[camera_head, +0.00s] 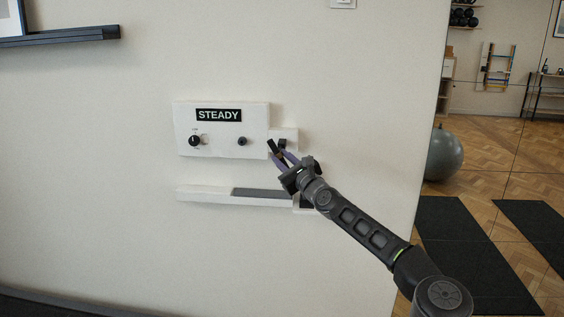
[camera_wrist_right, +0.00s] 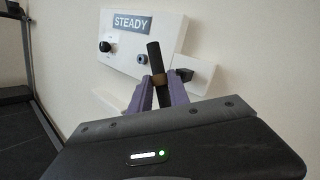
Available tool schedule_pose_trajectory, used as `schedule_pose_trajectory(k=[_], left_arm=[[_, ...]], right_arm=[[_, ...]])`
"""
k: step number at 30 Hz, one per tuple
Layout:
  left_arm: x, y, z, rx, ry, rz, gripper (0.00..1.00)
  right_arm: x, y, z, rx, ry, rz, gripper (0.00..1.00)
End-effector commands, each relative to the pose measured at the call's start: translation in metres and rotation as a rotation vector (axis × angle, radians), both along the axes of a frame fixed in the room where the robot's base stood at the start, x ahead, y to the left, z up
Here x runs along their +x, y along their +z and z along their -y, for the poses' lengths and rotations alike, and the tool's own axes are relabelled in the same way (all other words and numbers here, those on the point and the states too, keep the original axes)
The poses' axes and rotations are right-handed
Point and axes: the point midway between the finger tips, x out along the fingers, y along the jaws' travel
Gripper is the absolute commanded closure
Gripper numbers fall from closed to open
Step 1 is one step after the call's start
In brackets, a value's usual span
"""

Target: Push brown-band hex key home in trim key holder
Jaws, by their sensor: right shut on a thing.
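My right gripper (camera_head: 282,154) is in front of the wall panel, with its purple fingers shut on a dark hex key. The hex key (camera_head: 272,146) shows as a black shaft tilted up to the left. A small white block (camera_head: 290,134) with a dark piece, seemingly the trim key holder, is at the panel's right end, just beyond the fingers. Whether the key touches it, I cannot tell. My left gripper is not in view.
The white panel (camera_head: 222,147) reads STEADY and bears a black knob (camera_head: 194,141) and a smaller dark knob (camera_head: 242,141). A white ledge (camera_head: 205,192) with a grey strip runs below it. Open floor with dark mats (camera_head: 462,250) and a grey ball (camera_head: 443,155) lies right.

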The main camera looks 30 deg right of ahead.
Motion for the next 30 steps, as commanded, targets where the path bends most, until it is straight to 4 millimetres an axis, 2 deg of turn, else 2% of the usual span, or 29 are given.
schedule_pose_trajectory(k=[7,8,16,28,30], left_arm=[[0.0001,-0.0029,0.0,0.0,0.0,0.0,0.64],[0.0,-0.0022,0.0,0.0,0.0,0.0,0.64],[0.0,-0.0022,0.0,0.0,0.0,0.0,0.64],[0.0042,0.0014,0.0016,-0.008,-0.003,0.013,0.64],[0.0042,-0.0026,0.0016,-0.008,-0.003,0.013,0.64]], right_arm=[[0.0045,0.0009,0.0039,0.002,-0.002,0.003,1.0],[0.0042,0.0014,0.0037,0.001,-0.001,0.003,0.76],[0.0041,0.0003,0.0035,0.001,-0.001,0.0,0.54],[0.0042,-0.0009,0.0034,0.001,0.0,-0.001,0.53],[-0.0021,-0.0023,0.004,0.0,0.0,0.0,0.53]])
